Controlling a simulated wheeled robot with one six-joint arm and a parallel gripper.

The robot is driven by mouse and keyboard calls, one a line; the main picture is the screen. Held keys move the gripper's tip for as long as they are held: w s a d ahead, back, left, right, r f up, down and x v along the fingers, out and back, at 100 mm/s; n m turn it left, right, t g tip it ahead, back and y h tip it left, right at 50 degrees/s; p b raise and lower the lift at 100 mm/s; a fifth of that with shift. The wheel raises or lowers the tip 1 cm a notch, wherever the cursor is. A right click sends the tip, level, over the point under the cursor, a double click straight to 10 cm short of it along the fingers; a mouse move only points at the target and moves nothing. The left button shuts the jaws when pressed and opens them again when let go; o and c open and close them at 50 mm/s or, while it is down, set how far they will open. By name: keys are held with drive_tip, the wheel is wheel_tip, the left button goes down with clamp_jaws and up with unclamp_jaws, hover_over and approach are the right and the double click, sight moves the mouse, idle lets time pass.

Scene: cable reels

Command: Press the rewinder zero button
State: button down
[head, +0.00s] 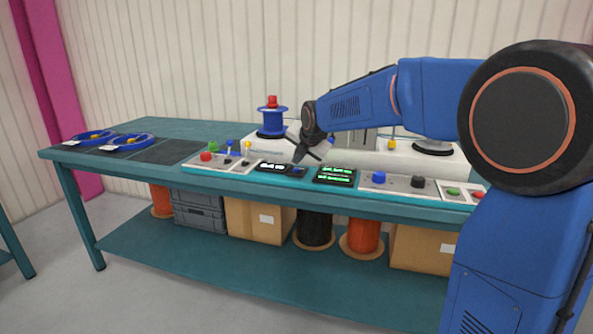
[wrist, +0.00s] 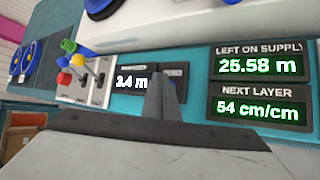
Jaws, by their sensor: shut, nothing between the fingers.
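My gripper (head: 299,157) is shut and empty, pointing down at the front control strip of the bench. In the head view its tip is just above a small blue button (head: 298,171) beside a lit display (head: 272,167); I cannot tell whether it touches. In the wrist view the closed fingers (wrist: 165,92) stand in front of a dark labelled plate (wrist: 176,70), right of a display reading about 3.4 m (wrist: 131,83). The button's label is not readable.
A two-line green display (head: 334,176) is right of the gripper. Left is a panel with a red button (head: 206,157) and levers (head: 229,146). Further right are blue (head: 379,177) and black (head: 419,182) knobs. A blue reel (head: 271,121) stands behind.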

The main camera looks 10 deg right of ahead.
drive_tip(key=shift+f, duration=0.1)
drive_tip(key=shift+f, duration=0.3)
drive_tip(key=shift+f, duration=0.45)
idle(1.0)
idle(0.3)
drive_tip(key=shift+r, duration=0.9)
wheel_tip(320, 180, up, 5)
drive_tip(key=shift+f, duration=0.1)
idle(0.4)
idle(0.5)
